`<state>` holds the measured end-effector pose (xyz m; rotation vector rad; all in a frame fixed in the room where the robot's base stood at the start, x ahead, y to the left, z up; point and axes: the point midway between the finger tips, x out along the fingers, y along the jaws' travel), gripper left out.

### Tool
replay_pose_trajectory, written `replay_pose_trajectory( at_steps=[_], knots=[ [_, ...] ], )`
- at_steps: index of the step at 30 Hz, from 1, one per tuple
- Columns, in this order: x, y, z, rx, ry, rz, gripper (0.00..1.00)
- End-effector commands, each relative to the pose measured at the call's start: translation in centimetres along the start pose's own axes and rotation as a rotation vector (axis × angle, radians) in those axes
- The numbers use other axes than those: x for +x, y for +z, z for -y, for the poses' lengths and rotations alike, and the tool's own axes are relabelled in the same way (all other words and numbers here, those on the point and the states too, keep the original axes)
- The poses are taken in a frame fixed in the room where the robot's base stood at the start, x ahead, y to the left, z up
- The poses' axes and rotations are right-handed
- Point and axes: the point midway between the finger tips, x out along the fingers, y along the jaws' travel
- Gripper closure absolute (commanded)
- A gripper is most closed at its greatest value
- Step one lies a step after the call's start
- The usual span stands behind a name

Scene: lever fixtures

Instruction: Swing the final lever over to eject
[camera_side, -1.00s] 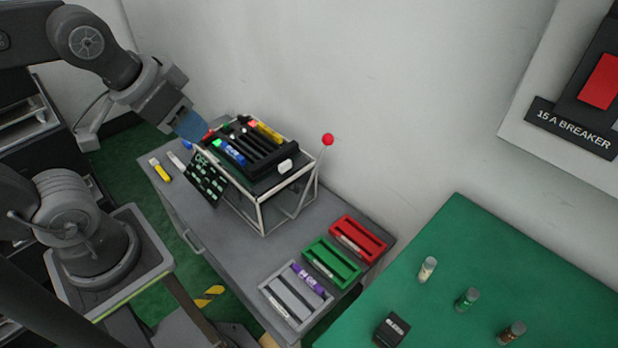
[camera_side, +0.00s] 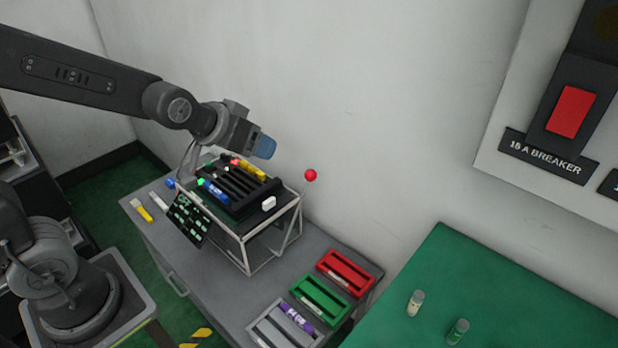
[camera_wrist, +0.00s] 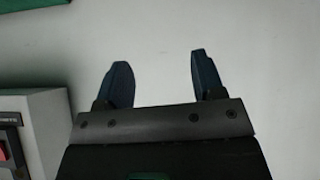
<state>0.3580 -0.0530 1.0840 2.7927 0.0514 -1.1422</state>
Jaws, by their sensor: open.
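A lever with a red ball knob (camera_side: 310,175) stands at the right end of a framed fixture (camera_side: 243,240). The fixture's black slotted top (camera_side: 240,192) carries blue, yellow, red and green pieces, and a white knob (camera_side: 269,203) is at its front right. My gripper (camera_side: 266,147) is above the back of the fixture, to the left of and a little higher than the red knob in the picture. It touches nothing that I can see. In the wrist view my gripper (camera_wrist: 160,80) has its two dark fingers apart with nothing between them; the lever is not in that view.
A green table (camera_side: 480,290) with small bottles is at right. A wall breaker panel (camera_side: 570,112) is at upper right. The wall is close behind the fixture.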

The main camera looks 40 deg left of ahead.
Motion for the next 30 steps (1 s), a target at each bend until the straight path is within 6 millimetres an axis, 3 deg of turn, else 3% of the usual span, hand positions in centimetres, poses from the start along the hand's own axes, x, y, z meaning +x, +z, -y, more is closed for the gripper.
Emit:
replay_pose_trajectory(
  at_steps=[1,8,15,21,30],
  knots=[
    [2.2,-0.2,0.0,-0.016,-0.001,-0.025,0.38],
    [10.5,-1.1,0.7,-0.090,-0.013,-0.218,0.38],
    [17.7,1.1,2.1,-0.142,-0.041,-0.424,0.38],
    [21.6,5.2,3.6,-0.154,-0.065,-0.597,0.38],
    [23.1,10.4,4.8,-0.136,-0.075,-0.773,0.38]
  ],
)
